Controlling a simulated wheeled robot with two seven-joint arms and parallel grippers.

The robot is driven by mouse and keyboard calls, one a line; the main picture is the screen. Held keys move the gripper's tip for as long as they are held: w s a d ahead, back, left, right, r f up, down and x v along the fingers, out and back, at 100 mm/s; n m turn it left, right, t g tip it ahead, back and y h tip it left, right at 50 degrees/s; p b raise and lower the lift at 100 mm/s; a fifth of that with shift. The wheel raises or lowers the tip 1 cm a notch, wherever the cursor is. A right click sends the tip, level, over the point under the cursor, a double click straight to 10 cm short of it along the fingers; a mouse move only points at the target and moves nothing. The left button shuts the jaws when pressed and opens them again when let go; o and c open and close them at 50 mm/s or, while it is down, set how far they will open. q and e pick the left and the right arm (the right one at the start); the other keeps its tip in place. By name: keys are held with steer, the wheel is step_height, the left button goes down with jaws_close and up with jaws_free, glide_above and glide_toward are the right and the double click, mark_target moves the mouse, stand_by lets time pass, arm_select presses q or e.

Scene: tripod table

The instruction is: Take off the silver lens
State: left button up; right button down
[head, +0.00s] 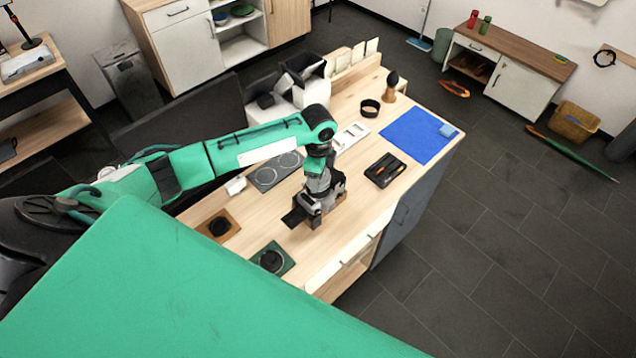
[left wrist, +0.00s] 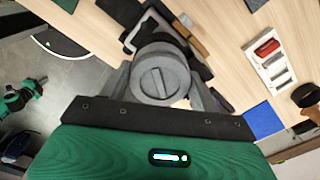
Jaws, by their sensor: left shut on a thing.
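The silver lens (left wrist: 163,78) shows in the left wrist view as a grey cylinder with a slotted round end facing the camera. My left gripper (left wrist: 165,88) is shut on its sides. Beyond it is a dark and light body (left wrist: 133,38), partly hidden; I cannot tell whether the lens still touches it. In the head view my left gripper (head: 313,207) is low over the wooden table (head: 335,236), and hides most of the lens. A small green and black arm part (left wrist: 38,84), seemingly my right gripper, is at the left wrist view's edge, too small to read.
Near the gripper lie a grey plate with two rings (head: 264,177), a brown mat (head: 233,221), a green mat (head: 287,264) and a black tray (head: 378,180). Farther back are a blue mat (head: 405,140), a black ring (head: 370,107) and a white tray (head: 352,134).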

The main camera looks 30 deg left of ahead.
arm_select(q)
steer(key=shift+n, duration=0.5)
steer(key=n, duration=0.3)
steer(key=o, duration=1)
